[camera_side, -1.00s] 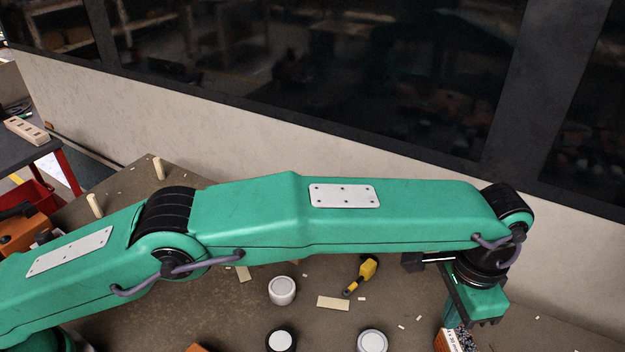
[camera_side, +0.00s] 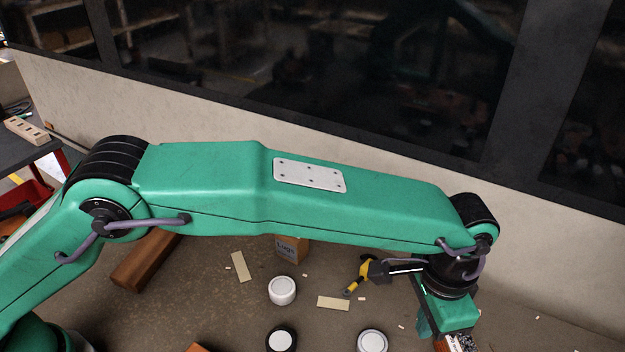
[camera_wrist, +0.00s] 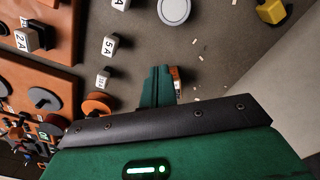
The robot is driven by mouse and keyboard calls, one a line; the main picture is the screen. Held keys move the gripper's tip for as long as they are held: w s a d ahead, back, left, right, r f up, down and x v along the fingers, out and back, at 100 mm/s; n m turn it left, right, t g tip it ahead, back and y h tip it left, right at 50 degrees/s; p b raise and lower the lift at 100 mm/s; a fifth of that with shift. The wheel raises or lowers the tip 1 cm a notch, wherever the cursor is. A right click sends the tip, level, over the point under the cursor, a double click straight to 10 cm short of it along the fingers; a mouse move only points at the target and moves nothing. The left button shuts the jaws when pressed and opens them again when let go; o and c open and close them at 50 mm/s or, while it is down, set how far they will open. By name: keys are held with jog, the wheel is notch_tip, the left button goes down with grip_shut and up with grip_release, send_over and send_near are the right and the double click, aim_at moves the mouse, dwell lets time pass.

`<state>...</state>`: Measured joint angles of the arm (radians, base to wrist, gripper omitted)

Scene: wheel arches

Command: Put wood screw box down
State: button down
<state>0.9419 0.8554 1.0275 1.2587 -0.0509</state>
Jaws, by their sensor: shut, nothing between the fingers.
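The wood screw box (camera_side: 451,345) stands at the bottom edge of the side view, a small orange-brown box with a white label and screws showing at its top. Most of it is cut off by the frame. My gripper (camera_side: 424,324) is just left of it in that view, fingers pointing down. In the wrist view, my green fingers (camera_wrist: 158,76) are together with nothing between them. A narrow strip of the box (camera_wrist: 177,78) shows just right of the fingers, the rest hidden behind them. I cannot tell if they touch.
On the bench are a lugs carton (camera_side: 290,248), a yellow-handled tool (camera_side: 365,272), a brown wooden bar (camera_side: 146,260) and white-lidded round tins (camera_side: 282,290).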

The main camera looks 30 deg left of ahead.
aim_at(443, 346)
notch_tip(443, 346, down, 10)
jog(key=shift+f, duration=0.15)
jog(key=shift+w+d, duration=0.2)
jog(key=shift+d, duration=0.05)
jog(key=shift+w+d, duration=1.05)
jog(key=shift+d, duration=0.2)
jog(key=shift+w+d+r, duration=0.1)
jog(key=shift+d+r, duration=0.05)
jog(key=shift+r, duration=0.05)
jog(key=shift+w+d, duration=0.55)
jog(key=shift+d, duration=0.15)
jog(key=shift+s+a, duration=0.2)
jog(key=shift+a, duration=0.05)
dwell(0.5)
